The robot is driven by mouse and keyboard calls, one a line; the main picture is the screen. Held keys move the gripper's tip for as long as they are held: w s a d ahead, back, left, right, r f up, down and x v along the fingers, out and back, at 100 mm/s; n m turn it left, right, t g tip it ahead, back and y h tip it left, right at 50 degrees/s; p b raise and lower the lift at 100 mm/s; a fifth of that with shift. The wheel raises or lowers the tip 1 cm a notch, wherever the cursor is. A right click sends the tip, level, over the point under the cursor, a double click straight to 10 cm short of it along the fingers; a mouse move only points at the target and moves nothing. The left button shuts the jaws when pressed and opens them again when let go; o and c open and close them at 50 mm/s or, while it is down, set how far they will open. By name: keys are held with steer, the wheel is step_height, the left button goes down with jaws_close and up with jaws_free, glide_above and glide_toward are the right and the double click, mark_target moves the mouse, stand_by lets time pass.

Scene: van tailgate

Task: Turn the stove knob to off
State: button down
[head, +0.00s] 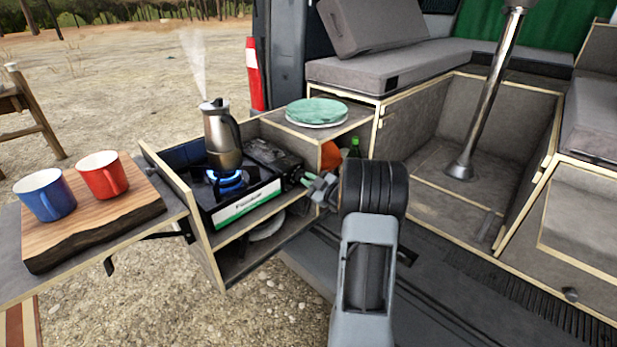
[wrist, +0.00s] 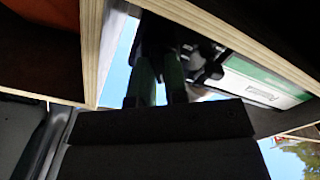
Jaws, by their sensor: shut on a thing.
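The camping stove (head: 245,203) has a black top and a white-and-green front, and sits in a plywood drawer unit. A blue flame (head: 228,180) burns under a steaming metal kettle (head: 222,135). My gripper (head: 307,182) is at the stove's right end, shut on the stove knob, which the fingers mostly hide. In the wrist view my gripper (wrist: 160,70) shows two green-padded fingers close together, reaching to the dark, shadowed knob area beside the stove's front (wrist: 262,85). The knob's angle cannot be made out.
Plywood edges (wrist: 92,50) stand close to the gripper. Blue (head: 45,194) and red (head: 102,174) mugs stand on a wooden board (head: 95,225) at left.

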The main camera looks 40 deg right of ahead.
steer(key=m+p, duration=0.2)
steer(key=m, duration=0.2)
steer(key=shift+r, duration=0.1)
steer(key=shift+m+p, duration=0.95)
steer(key=shift+m, duration=0.35)
steer(key=c, duration=1.1)
jaws_free()
steer(key=shift+c, duration=0.2)
steer(key=s+d, duration=0.2)
steer(key=s, duration=1.1)
steer(key=shift+s+d, duration=0.2)
steer(key=shift+s, duration=0.1)
steer(key=shift+f, duration=0.2)
